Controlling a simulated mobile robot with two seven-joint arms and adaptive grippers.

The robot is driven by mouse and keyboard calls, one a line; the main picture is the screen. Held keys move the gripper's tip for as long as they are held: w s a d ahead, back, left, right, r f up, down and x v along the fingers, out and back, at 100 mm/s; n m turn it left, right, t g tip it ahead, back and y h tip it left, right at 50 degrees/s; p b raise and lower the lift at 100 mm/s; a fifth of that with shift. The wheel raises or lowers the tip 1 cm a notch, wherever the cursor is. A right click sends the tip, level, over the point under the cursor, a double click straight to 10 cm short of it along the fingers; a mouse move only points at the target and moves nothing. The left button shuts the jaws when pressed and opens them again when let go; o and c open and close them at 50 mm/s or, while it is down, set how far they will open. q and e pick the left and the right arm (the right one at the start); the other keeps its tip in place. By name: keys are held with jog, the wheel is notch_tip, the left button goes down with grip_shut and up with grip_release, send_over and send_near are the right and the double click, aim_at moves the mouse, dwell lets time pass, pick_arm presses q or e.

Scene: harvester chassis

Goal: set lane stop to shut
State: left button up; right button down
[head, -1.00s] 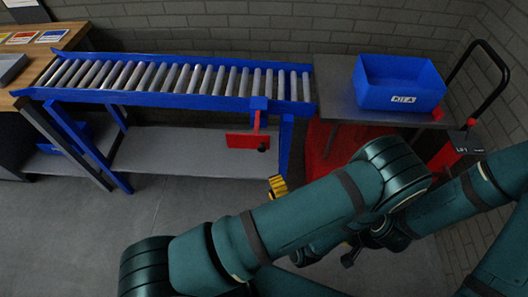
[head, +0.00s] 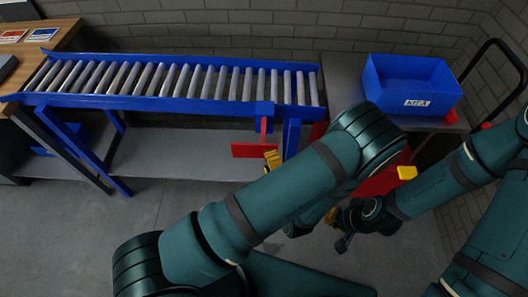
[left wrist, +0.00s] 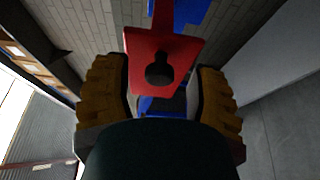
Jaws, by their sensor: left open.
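The lane stop is a red plate (head: 250,150) on a red stem, hanging at the near side of the roller conveyor by its right end. My left gripper (head: 272,160) is open at the right edge of the plate in the head view. In the left wrist view the red plate (left wrist: 163,52) with its dark round knob or hole hangs ahead, between the two open yellow-brown fingers (left wrist: 165,100), with a gap on both sides. My right arm reaches in from the right; its gripper (head: 340,225) is partly hidden and its jaws are unclear.
The blue-framed conveyor (head: 160,103) runs from a wooden bench (head: 55,38) at left to a grey table (head: 345,75) bearing a blue bin (head: 415,85). A conveyor leg (head: 291,140) stands close right of the lane stop. Floor at front left is clear.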

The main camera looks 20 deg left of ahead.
pick_arm(q)
jog(key=shift+w+a, duration=0.3)
jog(key=shift+w, duration=0.1)
grip_shut()
jog(key=w+a, duration=0.1)
jog(key=w, duration=0.2)
jog(key=w+a, duration=0.1)
jog(key=w, duration=0.2)
jog(key=w+a, duration=0.1)
jog(key=w, duration=0.3)
jog(key=shift+w, duration=0.1)
grip_release()
